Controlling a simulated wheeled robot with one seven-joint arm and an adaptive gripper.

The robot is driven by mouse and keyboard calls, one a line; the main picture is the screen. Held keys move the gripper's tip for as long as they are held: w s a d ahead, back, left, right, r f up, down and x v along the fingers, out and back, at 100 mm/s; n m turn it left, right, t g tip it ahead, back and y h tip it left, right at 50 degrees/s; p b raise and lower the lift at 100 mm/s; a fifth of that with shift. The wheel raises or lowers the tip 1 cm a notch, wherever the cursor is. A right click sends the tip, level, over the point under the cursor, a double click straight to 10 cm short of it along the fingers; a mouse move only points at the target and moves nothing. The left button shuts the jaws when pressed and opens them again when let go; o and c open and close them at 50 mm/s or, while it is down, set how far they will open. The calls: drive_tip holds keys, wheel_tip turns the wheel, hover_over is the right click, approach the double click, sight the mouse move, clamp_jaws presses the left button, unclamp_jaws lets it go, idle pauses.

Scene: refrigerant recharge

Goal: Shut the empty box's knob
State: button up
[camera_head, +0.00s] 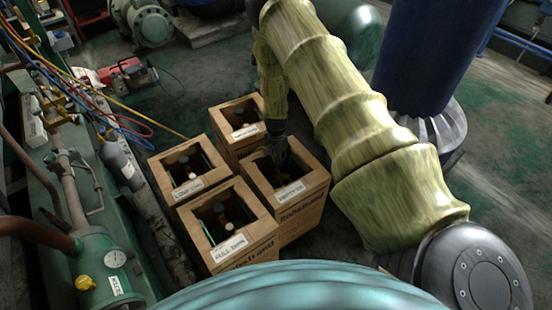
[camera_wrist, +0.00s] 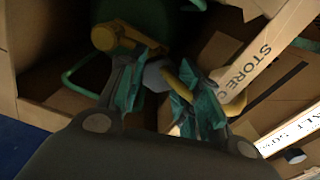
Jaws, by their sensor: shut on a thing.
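Four open cardboard boxes stand grouped on the floor in the head view. My gripper (camera_head: 277,148) reaches down into the right-hand box (camera_head: 314,181), whose front label (camera_head: 290,191) is too small to read surely. In the wrist view, my gripper (camera_wrist: 160,88) has its teal-padded fingers closed around a valve with a grey hexagonal part (camera_wrist: 156,76). A yellow valve part (camera_wrist: 192,76) shows by the right finger, and another yellow piece (camera_wrist: 104,38) behind the left. A green cylinder (camera_wrist: 150,22) with a green handle loop (camera_wrist: 75,73) lies below. The knob's exact grip is partly hidden by the fingers.
Neighbouring boxes stand close: front (camera_head: 257,258), left (camera_head: 163,190) and back (camera_head: 218,134), holding cylinders. Green piping with a gauge (camera_head: 115,259) and coloured hoses run along the left. A red machine (camera_head: 128,74) stands behind.

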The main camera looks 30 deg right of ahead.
drive_tip(key=m, duration=0.3)
drive_tip(key=shift+m+p, duration=0.3)
drive_tip(key=shift+m, duration=1.9)
drive_tip(key=o, duration=0.8)
drive_tip(key=shift+c, duration=0.2)
